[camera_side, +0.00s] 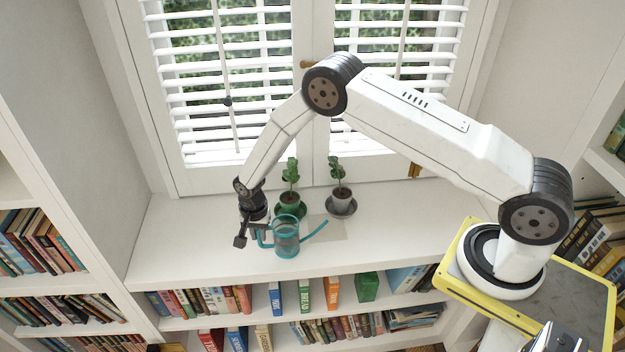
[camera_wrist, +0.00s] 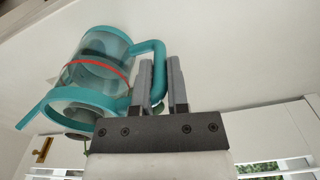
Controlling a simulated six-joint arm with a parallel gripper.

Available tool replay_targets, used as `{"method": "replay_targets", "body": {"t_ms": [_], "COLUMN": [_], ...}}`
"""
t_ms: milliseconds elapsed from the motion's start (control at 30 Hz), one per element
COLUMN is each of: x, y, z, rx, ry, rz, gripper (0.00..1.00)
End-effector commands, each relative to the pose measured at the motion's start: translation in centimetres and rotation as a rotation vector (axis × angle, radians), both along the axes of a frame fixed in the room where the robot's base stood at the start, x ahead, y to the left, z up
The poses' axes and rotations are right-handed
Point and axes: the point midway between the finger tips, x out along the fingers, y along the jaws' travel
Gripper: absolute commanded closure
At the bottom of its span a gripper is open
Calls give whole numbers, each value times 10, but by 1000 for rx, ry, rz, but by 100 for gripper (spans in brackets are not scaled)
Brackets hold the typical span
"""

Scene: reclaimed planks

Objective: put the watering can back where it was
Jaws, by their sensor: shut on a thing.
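The watering can (camera_side: 287,238) is teal with a see-through body, standing upright over the white window sill, its spout pointing right in the side view. In the wrist view the can (camera_wrist: 100,62) shows a red band round its body. My gripper (camera_side: 254,233) is at the can's left side, shut on its handle. In the wrist view the teal handle (camera_wrist: 158,62) passes between the two grey fingers of my gripper (camera_wrist: 161,85). I cannot tell whether the can's base touches the sill.
A plant in a green pot (camera_side: 290,205) stands close behind the can. A plant in a grey pot (camera_side: 341,202) stands on a saucer to its right. A pale grey patch (camera_side: 328,232) lies on the sill (camera_side: 190,245). The sill is clear at left and right. Shuttered windows (camera_side: 225,85) rise behind.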

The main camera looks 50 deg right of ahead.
Motion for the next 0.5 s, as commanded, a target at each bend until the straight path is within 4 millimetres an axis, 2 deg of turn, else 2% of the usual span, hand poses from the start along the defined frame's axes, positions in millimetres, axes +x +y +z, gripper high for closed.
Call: {"method": "replay_targets", "body": {"t_ms": [133, 500], "x": [1, 1], "y": [0, 0], "z": [-10, -12], "rx": [0, 0], "ry": [-2, -2], "rz": [0, 0], "gripper": [100, 100]}}
